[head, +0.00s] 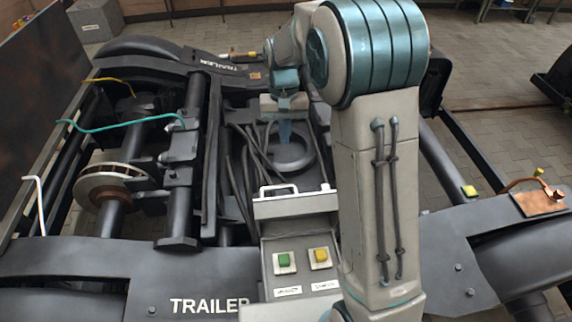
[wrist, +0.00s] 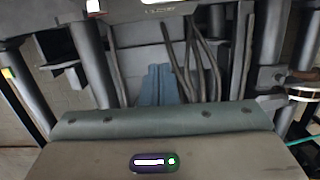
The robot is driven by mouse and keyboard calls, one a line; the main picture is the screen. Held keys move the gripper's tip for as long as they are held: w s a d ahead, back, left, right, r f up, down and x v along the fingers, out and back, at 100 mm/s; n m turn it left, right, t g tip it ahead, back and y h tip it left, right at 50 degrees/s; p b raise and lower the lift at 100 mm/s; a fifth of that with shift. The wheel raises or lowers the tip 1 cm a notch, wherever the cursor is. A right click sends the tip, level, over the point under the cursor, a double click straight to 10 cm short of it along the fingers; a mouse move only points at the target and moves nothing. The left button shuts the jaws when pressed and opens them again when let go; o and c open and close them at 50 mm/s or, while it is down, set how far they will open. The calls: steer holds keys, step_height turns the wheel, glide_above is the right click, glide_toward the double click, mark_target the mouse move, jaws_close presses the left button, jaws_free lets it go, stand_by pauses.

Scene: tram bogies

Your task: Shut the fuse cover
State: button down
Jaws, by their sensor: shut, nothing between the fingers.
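A grey box with a pale panel (head: 296,206) stands at the front middle of the bogie in the head view. A white handle (head: 278,189) runs along the panel's top edge. I take this panel to be the fuse cover; how far open it is I cannot tell. My gripper (head: 285,132) is beyond the panel, pointing down over the dark well with cables, and apart from the handle. In the wrist view its blue fingers (wrist: 158,85) are together and hold nothing. My arm hides the area to the right of the panel.
A green button (head: 284,262) and a yellow button (head: 320,257) sit on the box's front face. Black cables (head: 243,150) and a dark ring (head: 291,155) lie around my gripper. A brake disc (head: 110,185) and a teal wire (head: 120,126) are at left.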

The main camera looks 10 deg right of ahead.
steer(key=s+a+f+p, duration=0.1)
steer(key=s+f, duration=0.4)
steer(key=f, duration=0.4)
steer(key=shift+s, duration=0.3)
steer(key=shift+a, duration=0.1)
